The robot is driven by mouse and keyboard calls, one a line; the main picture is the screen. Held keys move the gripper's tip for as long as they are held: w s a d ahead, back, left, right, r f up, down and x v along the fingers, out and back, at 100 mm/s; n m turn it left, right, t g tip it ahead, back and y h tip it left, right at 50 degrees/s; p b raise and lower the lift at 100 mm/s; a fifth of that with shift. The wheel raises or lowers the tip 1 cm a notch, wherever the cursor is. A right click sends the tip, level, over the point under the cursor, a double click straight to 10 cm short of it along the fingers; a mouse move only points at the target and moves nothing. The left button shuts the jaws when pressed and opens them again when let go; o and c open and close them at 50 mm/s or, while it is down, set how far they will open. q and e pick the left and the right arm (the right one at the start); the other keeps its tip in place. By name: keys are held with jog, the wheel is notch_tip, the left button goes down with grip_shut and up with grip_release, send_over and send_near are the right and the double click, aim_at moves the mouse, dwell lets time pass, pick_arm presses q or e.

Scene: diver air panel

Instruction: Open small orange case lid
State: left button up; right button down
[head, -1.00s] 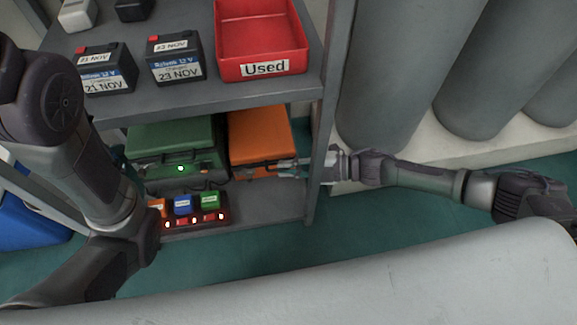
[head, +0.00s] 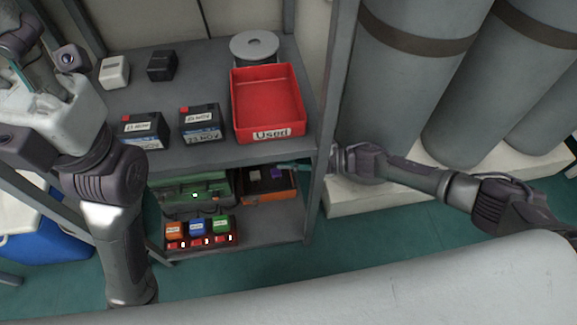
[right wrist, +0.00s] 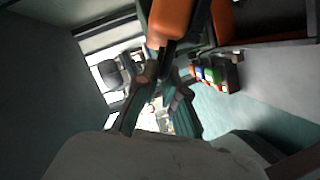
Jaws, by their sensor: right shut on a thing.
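The small orange case (head: 268,197) stands at the right end of the lower shelf. Its top is open and its dark inside shows, with a pale block (head: 255,174) and a purple block (head: 277,173) in it. The raised lid is hidden under the upper shelf in the head view; an orange part, seemingly the lid (right wrist: 172,18), shows at the top of the right wrist view. My right gripper (head: 288,166) reaches in past the shelf post, shut at the lid's edge. My left gripper (head: 35,78) is at the upper left, away from the case; its jaw opening is unclear.
A green case (head: 192,192) stands left of the orange one, behind a row of small coloured blocks (head: 197,228). The upper shelf (head: 215,155), with batteries and a red "Used" bin (head: 268,100), overhangs closely. A grey post (head: 322,150) and large cylinders (head: 395,85) stand right.

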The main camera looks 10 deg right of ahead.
jog(key=shift+w+d+r, duration=0.1)
jog(key=shift+w+r, duration=0.3)
jog(key=shift+w, duration=0.05)
jog(key=c, duration=1.3)
grip_release()
jog(key=shift+o, duration=0.2)
notch_tip(320, 180, up, 10)
jog(key=shift+c, duration=0.3)
